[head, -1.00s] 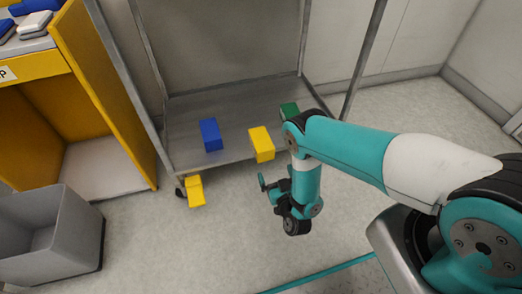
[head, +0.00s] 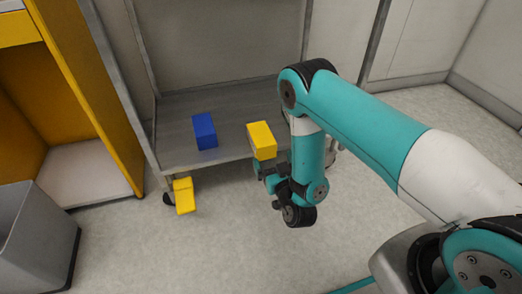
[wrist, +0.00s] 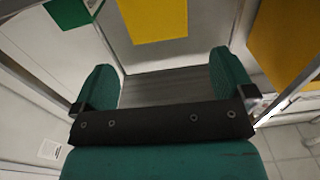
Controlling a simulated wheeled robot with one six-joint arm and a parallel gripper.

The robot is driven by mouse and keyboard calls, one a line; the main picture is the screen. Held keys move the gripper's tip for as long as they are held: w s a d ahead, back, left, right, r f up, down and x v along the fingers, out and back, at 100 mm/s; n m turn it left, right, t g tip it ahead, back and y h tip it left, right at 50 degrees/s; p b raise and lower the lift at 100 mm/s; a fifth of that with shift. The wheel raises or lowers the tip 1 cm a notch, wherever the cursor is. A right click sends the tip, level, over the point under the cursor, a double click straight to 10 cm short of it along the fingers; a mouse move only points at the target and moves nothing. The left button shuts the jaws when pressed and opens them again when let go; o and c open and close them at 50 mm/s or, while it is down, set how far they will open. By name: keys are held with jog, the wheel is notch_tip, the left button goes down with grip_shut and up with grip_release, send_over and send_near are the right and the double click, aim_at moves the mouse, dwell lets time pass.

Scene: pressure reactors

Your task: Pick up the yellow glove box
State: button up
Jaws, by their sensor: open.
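A yellow box (head: 262,140) stands at the front edge of the grey cart's lower shelf (head: 228,143), taken as the yellow glove box. My gripper (head: 264,171) is just below and in front of it in the head view, its jaws partly hidden by my wrist. In the wrist view my gripper (wrist: 163,82) is open, with its two teal fingers wide apart and nothing between them. The yellow box (wrist: 155,18) shows there beyond the fingertips, cut off by the top edge. I see no contact.
A blue box (head: 204,131) stands left of the yellow box on the shelf. A green box (wrist: 74,12) shows in the wrist view. Another yellow object (head: 184,196) is low by the cart's front-left wheel. A yellow cabinet (head: 100,90) and grey bin (head: 38,245) are at left. Front floor is clear.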

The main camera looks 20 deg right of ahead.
aim_at(264, 139)
jog(key=w+b, duration=0.1)
jog(key=w, duration=0.4)
jog(key=w+b, duration=0.1)
jog(key=w, duration=0.1)
jog(key=w+b, duration=0.1)
jog(key=b, duration=0.1)
jog(key=shift+w+f, duration=0.2)
jog(key=shift+w, duration=0.2)
jog(key=shift+w+a+r+b, duration=0.15)
jog(key=shift+w+b, duration=0.15)
jog(key=shift+w, duration=0.35)
jog(key=c, duration=1.1)
